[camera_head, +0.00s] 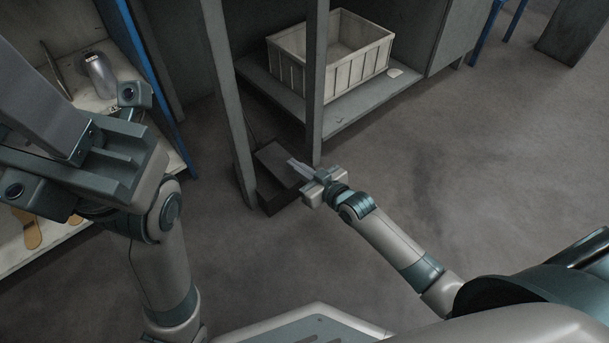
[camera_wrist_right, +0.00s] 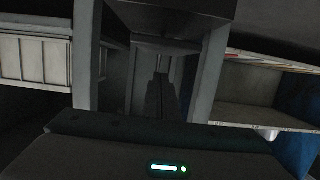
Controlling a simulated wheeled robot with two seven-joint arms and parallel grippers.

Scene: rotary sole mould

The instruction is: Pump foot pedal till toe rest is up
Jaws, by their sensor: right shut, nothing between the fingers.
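The foot pedal (camera_head: 283,160) is a dark, low block on the floor between two grey uprights. My right gripper (camera_head: 292,163) is shut and empty, with its fingertips over the pedal's upper right part in the head view. I cannot tell whether they touch it. In the right wrist view the shut fingers (camera_wrist_right: 159,80) show dark against a dark background, and the pedal's outline is unclear. My left gripper (camera_head: 45,110) is large and close at the upper left, away from the pedal; its jaw opening is unclear. I cannot make out the toe rest.
Grey uprights (camera_head: 316,85) stand beside the pedal. A pale crate (camera_head: 330,57) sits on a low grey shelf (camera_head: 350,118) behind. At left, a shelf unit with a blue post (camera_head: 158,82) holds a silver bottle (camera_head: 100,75). Floor at right is clear.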

